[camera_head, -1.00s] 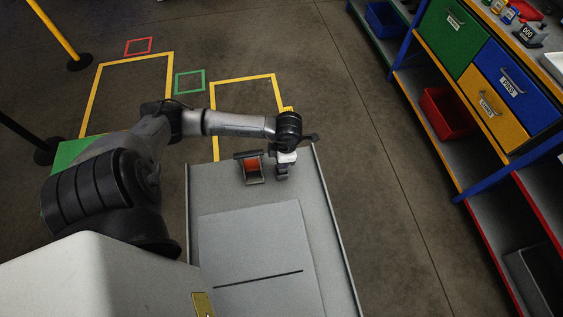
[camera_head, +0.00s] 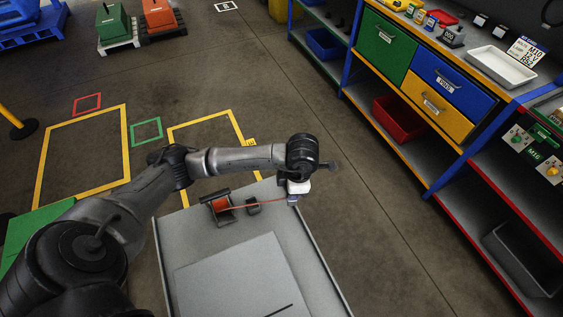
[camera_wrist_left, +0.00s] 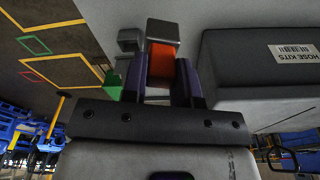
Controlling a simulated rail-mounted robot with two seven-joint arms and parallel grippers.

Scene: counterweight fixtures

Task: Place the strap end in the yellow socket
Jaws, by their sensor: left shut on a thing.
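My left gripper (camera_head: 293,199) is low over the right edge of the grey bench top. It is shut on the orange strap (camera_head: 262,206), which runs out to the left to its dark-framed reel (camera_head: 221,205). In the left wrist view, the dark fingers of my left gripper (camera_wrist_left: 153,82) stand on either side of the orange strap (camera_wrist_left: 161,63), with a grey block (camera_wrist_left: 163,32) beyond it. I cannot make out the yellow socket for certain. A small yellow item (camera_head: 250,142) shows just behind my left forearm. My right gripper is out of view.
A small dark block (camera_head: 253,206) stands on the bench top (camera_head: 180,240), between reel and gripper. A shelf unit with coloured drawers (camera_head: 438,75) stands to the right, across open floor. A panel with yellow and green parts (camera_head: 536,140) is at the far right. A dark HOSE KITS box (camera_wrist_left: 255,60) shows in the wrist view.

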